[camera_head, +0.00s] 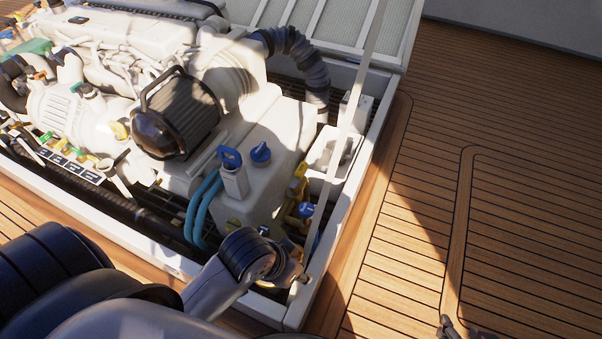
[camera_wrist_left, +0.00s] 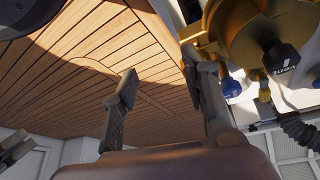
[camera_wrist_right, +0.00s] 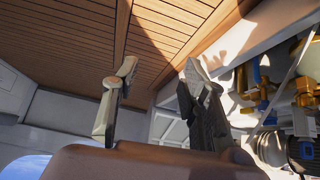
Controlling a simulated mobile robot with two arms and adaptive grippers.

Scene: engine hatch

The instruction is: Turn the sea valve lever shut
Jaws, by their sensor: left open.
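Brass valve fittings with blue handles (camera_head: 305,210) sit in the near right corner of the engine hatch. I cannot tell for sure which part is the sea valve lever. My left gripper (camera_wrist_left: 160,68) is open and empty; one finger is close beside the brass, contact unclear.
The white hatch frame (camera_head: 352,215) borders the valves on the right, and a thin pale strut (camera_head: 345,120) crosses in front. The white engine (camera_head: 110,60), a black filter (camera_head: 178,112) and blue hoses (camera_head: 203,205) fill the hatch. The teak deck (camera_head: 500,130) at right is clear.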

